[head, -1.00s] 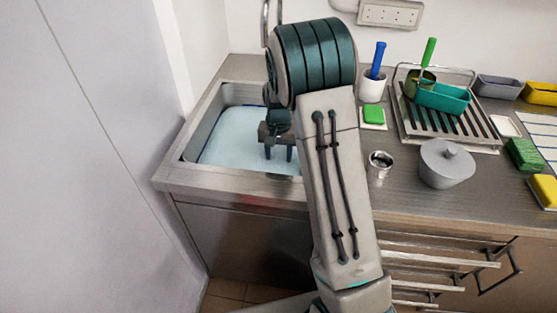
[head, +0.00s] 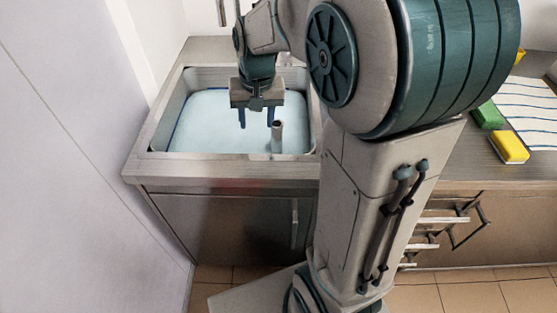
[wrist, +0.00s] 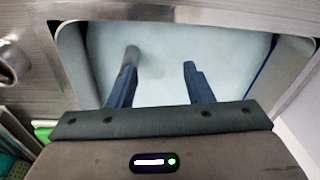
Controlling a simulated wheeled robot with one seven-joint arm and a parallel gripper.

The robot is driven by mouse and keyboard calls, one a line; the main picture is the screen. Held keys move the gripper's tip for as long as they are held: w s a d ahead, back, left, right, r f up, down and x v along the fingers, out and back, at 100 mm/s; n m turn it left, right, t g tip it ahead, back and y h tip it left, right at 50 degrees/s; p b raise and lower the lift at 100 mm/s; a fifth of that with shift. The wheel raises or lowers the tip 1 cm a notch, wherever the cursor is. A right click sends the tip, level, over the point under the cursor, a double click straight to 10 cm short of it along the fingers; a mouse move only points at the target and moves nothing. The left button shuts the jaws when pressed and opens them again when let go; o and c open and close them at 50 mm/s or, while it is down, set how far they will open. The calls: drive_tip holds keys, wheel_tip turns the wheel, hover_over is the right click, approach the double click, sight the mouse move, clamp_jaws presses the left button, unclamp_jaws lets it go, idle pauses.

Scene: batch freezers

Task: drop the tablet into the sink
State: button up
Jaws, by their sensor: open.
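The sink (head: 163,158) is a steel basin holding pale blue water, and it also shows in the wrist view (wrist: 75,62). My gripper (head: 256,119) is over the sink, pointing down. Its two blue fingers are apart with nothing between them, as the wrist view also shows (wrist: 161,68). I cannot make out the tablet in any view now. Its place is either hidden or too small to tell.
A grey upright pipe (head: 277,137) stands in the sink close to my right finger. A tap (head: 222,12) is behind the sink. A pale panel (head: 60,180) stands on the left. A yellow sponge (head: 509,148) and a green sponge (head: 487,115) lie on the right counter.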

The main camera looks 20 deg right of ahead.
drive_tip(key=s+n+t, duration=0.1)
drive_tip(key=s+n, duration=0.1)
drive_tip(key=s, duration=1.3)
drive_tip(key=shift+s+r+n, duration=0.3)
drive_tip(key=shift+r, duration=0.05)
drive_tip(key=shift+a, duration=0.1)
wheel_tip(320, 180, up, 2)
drive_tip(key=shift+r+t+p, duration=0.15)
drive_tip(key=shift+t+p, duration=0.15)
drive_tip(key=shift+p, duration=0.75)
